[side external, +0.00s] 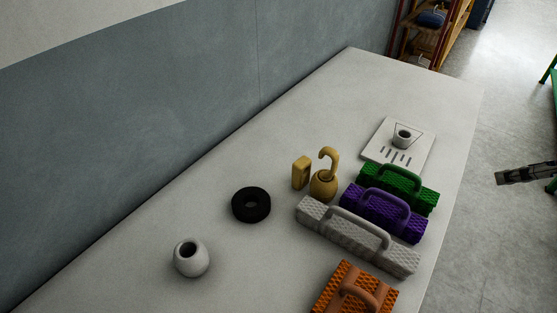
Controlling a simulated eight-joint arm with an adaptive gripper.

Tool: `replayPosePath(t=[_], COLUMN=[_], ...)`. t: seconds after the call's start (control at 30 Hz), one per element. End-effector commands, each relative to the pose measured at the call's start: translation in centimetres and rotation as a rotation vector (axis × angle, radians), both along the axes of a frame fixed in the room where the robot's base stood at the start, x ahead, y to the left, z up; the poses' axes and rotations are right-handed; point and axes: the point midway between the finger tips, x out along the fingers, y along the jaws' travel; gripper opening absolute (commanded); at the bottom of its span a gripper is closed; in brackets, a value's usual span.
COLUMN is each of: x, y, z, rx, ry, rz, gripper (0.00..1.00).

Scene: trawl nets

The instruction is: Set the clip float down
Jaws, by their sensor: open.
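A tan, round clip float (323,184) with a hook-shaped top stands upright on the pale table (130,240), near its middle. A tan block (301,172) stands close to its left. A dark grey jointed piece at the right picture edge looks like part of my gripper (523,174); it is cut off by the frame. It lies well to the right of the clip float, in front of the floor, with nothing seen in it. Nothing touches the float from above.
Beside the float are grey (318,217), purple (357,206) and green (410,185) handled blocks, with an orange one (327,295) nearer. A black ring (251,205), a white pot (191,259) and a slotted white plate (376,151) bearing a small cup (404,139) stand apart. The table's far end is clear.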

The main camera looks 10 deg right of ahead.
Motion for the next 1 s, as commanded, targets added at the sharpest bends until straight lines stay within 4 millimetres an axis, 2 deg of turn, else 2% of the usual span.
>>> replayPosePath(t=[0.37,0.57,0.77,1.0], x=[3.9,7.9,12.4,16.7], y=[1.0,2.8,6.2,12.6], z=[0.6,1.1,1.6,1.8], rx=[-0.351,-0.661,-1.015,-1.444], ry=[0.09,0.163,0.242,0.341], rz=[0.324,0.584,0.842,1.082], gripper=[0.62,0.62,0.62,0.62])
